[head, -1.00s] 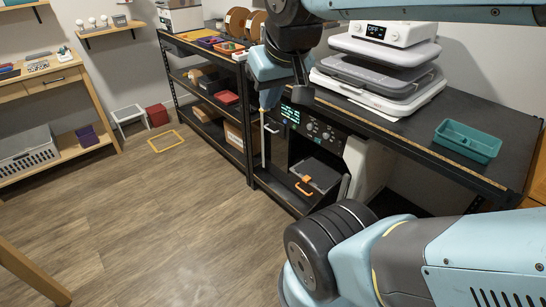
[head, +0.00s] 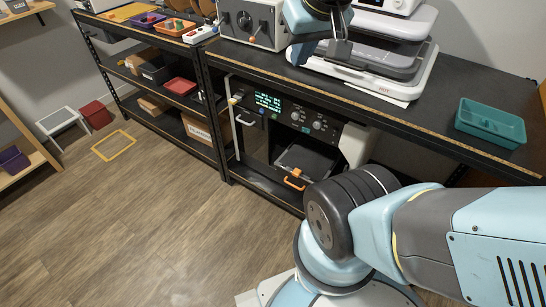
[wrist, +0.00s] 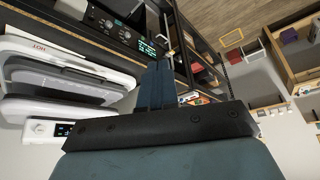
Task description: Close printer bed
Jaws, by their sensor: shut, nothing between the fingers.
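The printer (head: 318,123), a dark box with a lit green display and round knobs, stands on the lower level of the workbench. Its dark grey bed (head: 308,158) shows low in the front opening, with an orange handle (head: 295,180) at the front edge. My arm's lower links cover the printer's right side. In the wrist view the printer's panel (wrist: 108,22) shows at the top, beyond my gripper. My gripper (wrist: 158,66) is shut and empty, with its blue fingers together, apart from the bed.
The workbench top (head: 415,110) overhangs the printer and carries a teal tray (head: 490,122), a white-and-grey press (head: 375,55) and a grey box with knobs (head: 250,22). A shelf unit (head: 165,85) stands left. The wooden floor (head: 130,220) before the printer is clear.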

